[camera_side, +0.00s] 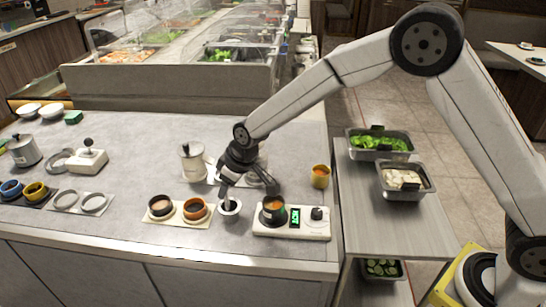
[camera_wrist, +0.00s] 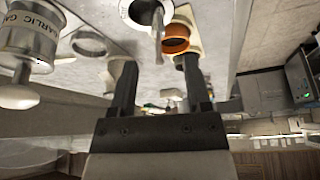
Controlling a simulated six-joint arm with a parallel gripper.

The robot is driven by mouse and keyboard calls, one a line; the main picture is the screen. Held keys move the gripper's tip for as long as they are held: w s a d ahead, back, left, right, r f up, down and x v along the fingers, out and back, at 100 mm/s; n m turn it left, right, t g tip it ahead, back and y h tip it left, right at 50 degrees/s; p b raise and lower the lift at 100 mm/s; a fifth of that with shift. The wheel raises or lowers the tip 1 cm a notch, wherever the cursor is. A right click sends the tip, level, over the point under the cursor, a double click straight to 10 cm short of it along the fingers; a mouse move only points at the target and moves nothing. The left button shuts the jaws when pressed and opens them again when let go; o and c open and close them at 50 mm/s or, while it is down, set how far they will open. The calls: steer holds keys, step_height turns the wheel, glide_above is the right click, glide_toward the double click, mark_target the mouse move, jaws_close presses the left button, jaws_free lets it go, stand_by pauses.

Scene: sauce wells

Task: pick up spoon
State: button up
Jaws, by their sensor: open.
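The cup also shows in the side view (camera_side: 230,209), right of the brown and orange bowls; there the spoon is hard to tell from a finger. My gripper (camera_wrist: 159,76) is open, with nothing between its fingers in the wrist view. The spoon handle shows beyond the fingertips, roughly in line with the gap. In the side view my gripper (camera_side: 247,187) hangs low over the counter, close to the cup.
An orange bowl (camera_wrist: 176,43) stands close beside the cup. A white device with a dark pot (camera_side: 290,223) is right of the cup. A labelled garlic canister (camera_wrist: 38,35) is at left in the wrist view.

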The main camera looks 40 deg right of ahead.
mark_target(225, 199)
steer(key=shift+x, duration=2.3)
jaws_close()
